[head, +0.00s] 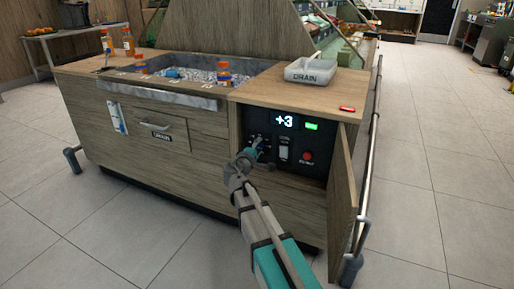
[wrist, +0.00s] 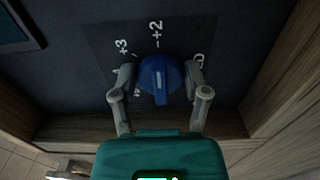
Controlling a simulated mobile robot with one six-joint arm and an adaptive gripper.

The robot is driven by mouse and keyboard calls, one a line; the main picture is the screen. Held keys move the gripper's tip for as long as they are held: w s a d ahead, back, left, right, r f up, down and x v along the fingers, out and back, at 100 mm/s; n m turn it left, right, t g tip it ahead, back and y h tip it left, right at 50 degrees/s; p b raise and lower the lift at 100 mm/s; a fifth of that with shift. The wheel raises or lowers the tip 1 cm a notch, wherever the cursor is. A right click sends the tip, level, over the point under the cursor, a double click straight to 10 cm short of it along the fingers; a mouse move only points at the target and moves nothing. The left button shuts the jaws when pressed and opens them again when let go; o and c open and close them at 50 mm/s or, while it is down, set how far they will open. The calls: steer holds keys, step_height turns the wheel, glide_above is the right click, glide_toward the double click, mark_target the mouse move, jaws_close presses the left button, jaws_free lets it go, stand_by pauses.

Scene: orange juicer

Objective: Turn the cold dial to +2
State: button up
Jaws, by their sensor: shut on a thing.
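The cold dial (wrist: 159,77) is a blue knob with a white line on a dark panel. In the wrist view, the fingers of my gripper (wrist: 158,82) are closed on its left and right sides. The white line runs nearly upright in that view, roughly in line with the +2 mark (wrist: 156,33). The +3 mark (wrist: 122,46) is to the left of it. Other lettering is partly hidden by the fingers. In the head view, my gripper (head: 252,154) reaches the left part of the control panel and mostly hides the dial. The display (head: 284,121) reads +3.
The panel sits in an open cabinet; its door (head: 342,195) stands open on the right. A switch (head: 284,148), a red button (head: 307,156) and a lit green indicator (head: 311,126) are near the dial. A DRAIN tray (head: 311,72) and orange bottles (head: 224,72) are on top.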

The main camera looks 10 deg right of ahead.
steer(key=o, duration=1.2)
steer(key=shift+c, duration=0.2)
steer(key=v, duration=1.2)
